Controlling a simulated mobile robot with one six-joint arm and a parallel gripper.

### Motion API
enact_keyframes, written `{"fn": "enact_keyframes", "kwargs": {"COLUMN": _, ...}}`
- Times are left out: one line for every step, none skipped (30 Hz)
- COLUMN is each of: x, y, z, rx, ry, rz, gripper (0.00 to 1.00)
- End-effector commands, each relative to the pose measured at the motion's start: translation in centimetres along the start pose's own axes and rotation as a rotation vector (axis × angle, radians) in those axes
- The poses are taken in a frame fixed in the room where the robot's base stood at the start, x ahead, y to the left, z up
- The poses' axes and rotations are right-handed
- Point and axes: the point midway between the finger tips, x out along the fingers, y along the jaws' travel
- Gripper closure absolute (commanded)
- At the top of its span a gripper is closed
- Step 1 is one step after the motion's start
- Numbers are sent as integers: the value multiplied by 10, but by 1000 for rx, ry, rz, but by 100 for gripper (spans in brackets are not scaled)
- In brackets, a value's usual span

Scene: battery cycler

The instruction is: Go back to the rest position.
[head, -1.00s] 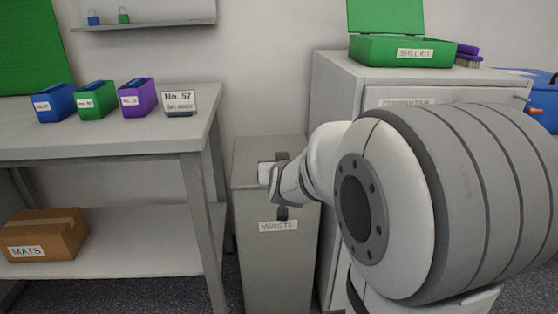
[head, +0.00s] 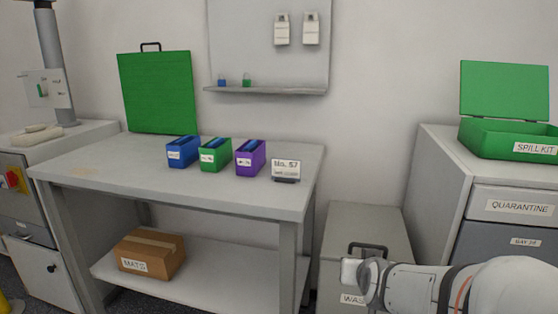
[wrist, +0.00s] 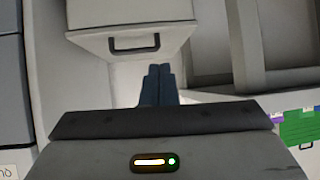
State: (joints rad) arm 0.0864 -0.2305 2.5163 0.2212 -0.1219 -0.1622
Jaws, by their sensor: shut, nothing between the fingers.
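My gripper shows in the wrist view (wrist: 160,72), with its two dark fingers together and nothing between them. In the head view my arm reaches in from the lower right, and its end (head: 358,272) is in front of the grey waste bin (head: 340,225). In the wrist view a light-coloured box with a black handle (wrist: 134,44) lies beyond the fingertips; I cannot tell whether they touch it.
A workbench (head: 110,165) holds blue (head: 182,153), green (head: 214,156) and purple (head: 250,158) bins and a No. 57 sign (head: 286,169). A MATS carton (head: 150,256) sits on its lower shelf. The quarantine cabinet (head: 440,180) with an open green spill kit (head: 510,138) stands at right.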

Motion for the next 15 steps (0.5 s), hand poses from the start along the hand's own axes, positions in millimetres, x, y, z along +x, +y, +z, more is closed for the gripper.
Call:
{"fn": "enact_keyframes", "kwargs": {"x": -26, "y": -7, "z": -21, "rx": -8, "ry": -46, "rz": -19, "gripper": 100}}
{"fn": "enact_keyframes", "kwargs": {"x": -34, "y": -10, "z": -24, "rx": -12, "ry": -77, "rz": -29, "gripper": 100}}
{"fn": "enact_keyframes", "kwargs": {"x": -46, "y": -14, "z": -27, "rx": -21, "ry": -118, "rz": -41, "gripper": 100}}
{"fn": "enact_keyframes", "kwargs": {"x": -55, "y": -16, "z": -29, "rx": -26, "ry": -149, "rz": -49, "gripper": 100}}
{"fn": "enact_keyframes", "kwargs": {"x": -65, "y": -19, "z": -31, "rx": -30, "ry": -182, "rz": -57, "gripper": 100}}
{"fn": "enact_keyframes", "kwargs": {"x": -78, "y": -21, "z": -34, "rx": -38, "ry": -222, "rz": -65, "gripper": 100}}
{"fn": "enact_keyframes", "kwargs": {"x": -88, "y": -23, "z": -36, "rx": -45, "ry": -255, "rz": -71, "gripper": 100}}
{"fn": "enact_keyframes", "kwargs": {"x": -98, "y": -25, "z": -39, "rx": -51, "ry": -285, "rz": -76, "gripper": 100}}
{"fn": "enact_keyframes", "kwargs": {"x": -112, "y": -27, "z": -42, "rx": -59, "ry": -327, "rz": -81, "gripper": 100}}
{"fn": "enact_keyframes", "kwargs": {"x": -122, "y": -28, "z": -44, "rx": -65, "ry": -359, "rz": -84, "gripper": 100}}
{"fn": "enact_keyframes", "kwargs": {"x": -133, "y": -29, "z": -46, "rx": -71, "ry": -391, "rz": -86, "gripper": 100}}
{"fn": "enact_keyframes", "kwargs": {"x": -148, "y": -30, "z": -50, "rx": -81, "ry": -433, "rz": -88, "gripper": 100}}
{"fn": "enact_keyframes", "kwargs": {"x": -159, "y": -30, "z": -52, "rx": -86, "ry": -465, "rz": -88, "gripper": 100}}
{"fn": "enact_keyframes", "kwargs": {"x": -170, "y": -30, "z": -54, "rx": -92, "ry": -494, "rz": -87, "gripper": 100}}
{"fn": "enact_keyframes", "kwargs": {"x": -184, "y": -30, "z": -57, "rx": -101, "ry": -535, "rz": -86, "gripper": 100}}
